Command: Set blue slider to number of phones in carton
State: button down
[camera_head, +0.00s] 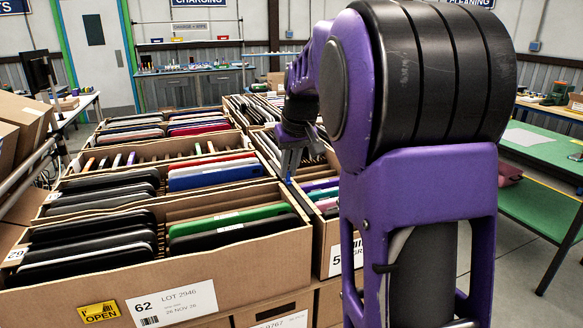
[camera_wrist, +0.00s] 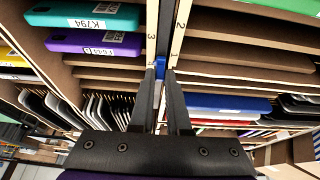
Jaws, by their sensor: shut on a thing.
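My gripper (camera_wrist: 164,78) is shut on the small blue slider (camera_wrist: 159,68), which sits in the narrow slot between two pale numbered strips (camera_wrist: 178,40) on a carton divider. The numerals 1 and 2 show on the right strip and a 3 on the left strip. The slider is close to the fingertips and partly hidden by them. In the head view my gripper (camera_head: 288,160) points down at the carton edge, with a bit of blue at its tip. Cartons hold devices on edge, including a green one (camera_head: 228,222); which are phones is hard to tell.
The front carton (camera_head: 230,268) bears a LOT 2946 label and a yellow OPEN tag. More filled cartons stand behind and beside it. A green-topped table (camera_head: 545,150) stands at the right. My arm hides part of the right-hand carton.

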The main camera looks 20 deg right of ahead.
jog(key=shift+w, duration=0.5)
jog(key=shift+s+r, duration=0.1)
jog(key=shift+s, duration=0.05)
jog(key=c, duration=0.9)
grip_release()
jog(key=p+v, duration=0.1)
jog(key=v, duration=1.6)
jog(key=shift+s+r, duration=0.1)
jog(key=shift+s, duration=0.1)
jog(key=shift+a, duration=0.1)
